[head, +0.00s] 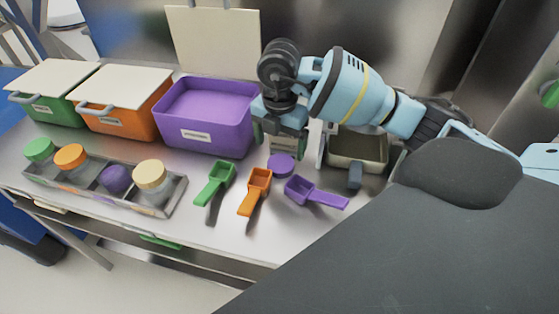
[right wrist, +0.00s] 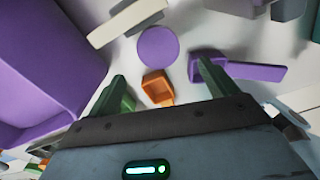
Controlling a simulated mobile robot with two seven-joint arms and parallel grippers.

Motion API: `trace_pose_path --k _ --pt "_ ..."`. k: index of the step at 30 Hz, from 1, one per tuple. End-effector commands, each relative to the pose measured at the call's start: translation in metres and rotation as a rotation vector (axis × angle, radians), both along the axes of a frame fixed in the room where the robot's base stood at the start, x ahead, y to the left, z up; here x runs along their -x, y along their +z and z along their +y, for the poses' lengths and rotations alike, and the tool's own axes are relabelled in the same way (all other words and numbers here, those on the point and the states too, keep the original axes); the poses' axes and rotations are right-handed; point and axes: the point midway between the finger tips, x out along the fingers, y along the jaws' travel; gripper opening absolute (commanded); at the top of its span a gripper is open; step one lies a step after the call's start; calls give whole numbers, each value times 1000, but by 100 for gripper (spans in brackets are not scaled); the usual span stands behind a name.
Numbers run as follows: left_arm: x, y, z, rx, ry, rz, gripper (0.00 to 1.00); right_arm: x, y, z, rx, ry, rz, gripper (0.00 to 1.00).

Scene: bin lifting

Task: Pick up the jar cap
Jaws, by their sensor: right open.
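The jar cap is a flat round purple disc (head: 281,165) lying on the steel table, in front of the purple bin's right end. It also shows in the right wrist view as a purple circle (right wrist: 158,48) near the top middle. My right gripper (head: 280,145) is above the table just behind the cap, pointing down. My left gripper is in neither view.
Green (head: 219,180), orange (head: 256,187) and purple (head: 312,192) scoops lie close in front of the cap. The purple bin (head: 205,135) is open, left of my gripper. A tray (head: 174,200) of several jars stands at the left. An open container (head: 340,162) sits right of my gripper.

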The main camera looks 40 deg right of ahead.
Motion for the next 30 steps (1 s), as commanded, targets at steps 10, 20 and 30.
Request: trace_pose_path --k 10,20,30 --pt "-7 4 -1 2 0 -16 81 0 -21 -1 0 -1 1 85" --pt "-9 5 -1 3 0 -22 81 0 -62 -3 0 0 1 85" --pt "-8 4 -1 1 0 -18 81 -1 -66 -3 0 1 -1 82"
